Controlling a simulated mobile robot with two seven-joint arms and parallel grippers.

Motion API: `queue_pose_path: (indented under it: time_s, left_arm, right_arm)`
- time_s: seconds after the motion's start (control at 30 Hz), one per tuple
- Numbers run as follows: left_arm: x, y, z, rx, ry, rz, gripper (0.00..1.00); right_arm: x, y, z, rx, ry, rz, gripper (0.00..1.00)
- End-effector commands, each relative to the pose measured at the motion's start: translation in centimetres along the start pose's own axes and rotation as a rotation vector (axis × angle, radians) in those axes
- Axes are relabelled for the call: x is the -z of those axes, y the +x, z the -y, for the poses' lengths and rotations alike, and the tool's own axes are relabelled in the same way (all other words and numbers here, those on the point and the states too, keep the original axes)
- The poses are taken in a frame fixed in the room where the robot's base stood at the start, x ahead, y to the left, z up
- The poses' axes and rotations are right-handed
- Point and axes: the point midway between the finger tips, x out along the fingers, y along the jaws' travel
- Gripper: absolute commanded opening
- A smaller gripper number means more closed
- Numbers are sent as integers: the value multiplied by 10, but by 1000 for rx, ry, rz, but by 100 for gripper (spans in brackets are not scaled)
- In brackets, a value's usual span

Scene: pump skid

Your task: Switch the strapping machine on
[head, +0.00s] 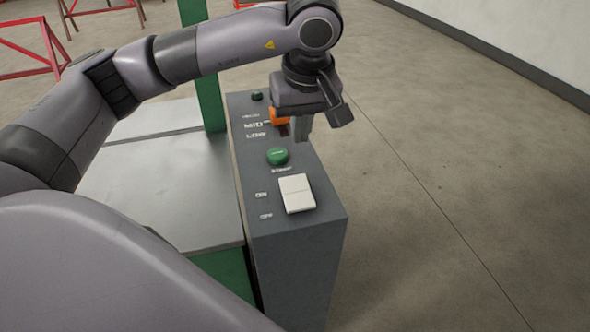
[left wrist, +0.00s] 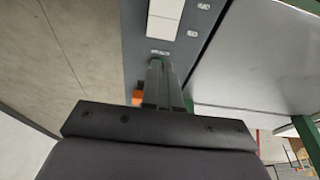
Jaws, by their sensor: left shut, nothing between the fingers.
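The strapping machine's grey control box (head: 300,235) stands in the middle of the head view. On its top are a white rocker switch (head: 297,193), a green button (head: 278,156), an orange selector knob (head: 279,117) by MID and LOW labels, and a small dark green button (head: 257,96). My left gripper (head: 301,136) is shut and empty, pointing down over the box near the green button and the knob. In the left wrist view its fingers (left wrist: 158,85) cover most of the green button (left wrist: 155,62); the white rocker (left wrist: 164,25) shows beyond. Contact cannot be told. My right gripper is not in view.
The machine's metal table top (head: 160,190) lies left of the box, with a green post (head: 203,65) rising behind it. Red frames (head: 30,60) stand at the far left. The concrete floor (head: 450,190) on the right is clear.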

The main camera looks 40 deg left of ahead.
Motion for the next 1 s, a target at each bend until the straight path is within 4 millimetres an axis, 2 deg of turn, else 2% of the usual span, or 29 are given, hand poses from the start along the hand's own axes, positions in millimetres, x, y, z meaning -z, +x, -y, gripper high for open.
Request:
queue_pose_path:
  time_s: [0.4, 0.6, 0.8, 1.0]
  left_arm:
    - [-1, 83, 1, 6, 0, 4, 0]
    - [-1, 115, 1, 4, 0, 3, 0]
    - [0, 131, 1, 3, -1, 2, 0]
    - [0, 133, 1, 1, 0, 1, 0]
  right_arm:
    - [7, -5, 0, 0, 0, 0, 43]
    - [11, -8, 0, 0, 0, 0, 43]
    - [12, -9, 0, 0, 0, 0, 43]
    - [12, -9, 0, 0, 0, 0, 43]
